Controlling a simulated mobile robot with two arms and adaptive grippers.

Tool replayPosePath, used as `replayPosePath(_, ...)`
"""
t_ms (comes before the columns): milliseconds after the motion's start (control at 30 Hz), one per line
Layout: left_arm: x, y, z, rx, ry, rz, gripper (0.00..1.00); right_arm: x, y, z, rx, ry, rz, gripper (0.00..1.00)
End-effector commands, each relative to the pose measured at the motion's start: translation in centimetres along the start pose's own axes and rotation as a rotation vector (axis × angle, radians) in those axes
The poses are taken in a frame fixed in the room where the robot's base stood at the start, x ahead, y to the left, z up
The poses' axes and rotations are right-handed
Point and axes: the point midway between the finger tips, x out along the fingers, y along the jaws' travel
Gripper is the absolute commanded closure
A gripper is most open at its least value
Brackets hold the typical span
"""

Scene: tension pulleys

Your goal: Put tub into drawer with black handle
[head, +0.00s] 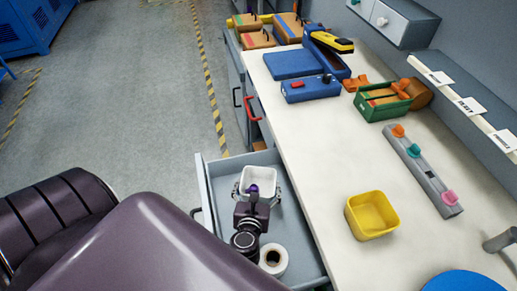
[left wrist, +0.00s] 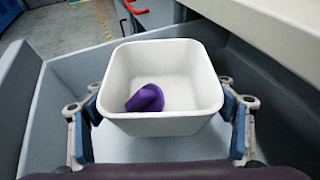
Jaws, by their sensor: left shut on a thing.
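The white tub (head: 262,174) is inside the open grey drawer (head: 208,190) in the head view. My left gripper (head: 259,191) is shut on the tub, with a finger on each of two opposite sides. In the left wrist view the tub (left wrist: 165,122) is upright between the finger pads, with a small purple thing (left wrist: 146,99) in it. The drawer's walls surround it; I cannot tell whether the tub touches the drawer floor. A dark handle (head: 195,212) shows at the drawer's front, partly hidden by my arm. My right gripper is not in view.
A yellow tub (head: 371,215) stands on the white worktop (head: 330,150) beside the drawer. A red handle (head: 251,108) is on the cabinet front.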

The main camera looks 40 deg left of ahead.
Motion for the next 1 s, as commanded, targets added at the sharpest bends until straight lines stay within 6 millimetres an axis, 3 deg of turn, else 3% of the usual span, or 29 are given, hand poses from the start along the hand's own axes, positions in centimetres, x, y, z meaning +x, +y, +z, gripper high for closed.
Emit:
replayPosePath(333,1.6,-0.1,-3.6,0.001,-0.001,-0.002,0.49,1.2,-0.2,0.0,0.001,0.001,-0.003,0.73)
replayPosePath(1000,2.0,-0.1,-4.8,0.001,-0.002,-0.001,0.49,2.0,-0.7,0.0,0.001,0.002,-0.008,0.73)
